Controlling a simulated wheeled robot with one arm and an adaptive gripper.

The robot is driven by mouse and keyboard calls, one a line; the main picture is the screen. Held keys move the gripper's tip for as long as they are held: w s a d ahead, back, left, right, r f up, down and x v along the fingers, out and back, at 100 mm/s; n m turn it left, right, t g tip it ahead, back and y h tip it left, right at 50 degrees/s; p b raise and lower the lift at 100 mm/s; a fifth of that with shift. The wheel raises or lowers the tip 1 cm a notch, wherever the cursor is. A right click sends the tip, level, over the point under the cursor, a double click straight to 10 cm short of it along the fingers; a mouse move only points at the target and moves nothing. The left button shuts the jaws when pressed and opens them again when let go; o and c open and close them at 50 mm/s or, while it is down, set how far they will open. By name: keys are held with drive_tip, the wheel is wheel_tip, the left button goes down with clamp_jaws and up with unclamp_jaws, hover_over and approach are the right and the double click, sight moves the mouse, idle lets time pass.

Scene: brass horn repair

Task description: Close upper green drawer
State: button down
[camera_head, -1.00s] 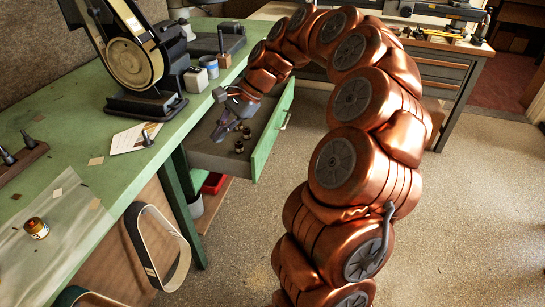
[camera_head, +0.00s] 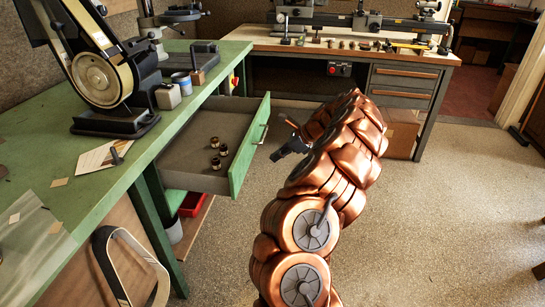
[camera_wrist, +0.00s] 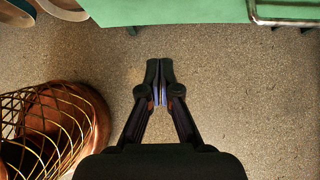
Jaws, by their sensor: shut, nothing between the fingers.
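The upper green drawer (camera_head: 238,163) stands pulled out from under the green workbench. Its green front faces right and carries a metal handle (camera_head: 263,134). Several small brass-and-dark parts (camera_head: 217,158) stand inside on the grey drawer floor. My gripper (camera_head: 279,152) is shut and empty, out over the floor to the right of the drawer front, apart from it. In the wrist view, my gripper (camera_wrist: 160,68) points toward the green drawer front (camera_wrist: 170,12) at the top edge, with a strip of floor between them. The handle (camera_wrist: 285,22) shows at the upper right there.
The green workbench (camera_head: 110,205) holds a belt grinder (camera_head: 97,80). A red bin (camera_head: 192,203) sits on a shelf below the drawer. A grey cabinet bench (camera_head: 400,85) stands behind. Open floor (camera_head: 430,230) lies to the right.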

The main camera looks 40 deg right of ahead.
sight(244, 169)
drive_tip(key=shift+w+a+f, duration=0.9)
drive_tip(key=shift+w, duration=0.4)
drive_tip(key=shift+w+a+f, duration=0.85)
drive_tip(key=shift+w+f, duration=0.05)
drive_tip(key=shift+w, duration=0.4)
drive_tip(key=shift+w+a+f, duration=0.9)
drive_tip(key=shift+w, duration=0.4)
drive_tip(key=shift+a, duration=0.1)
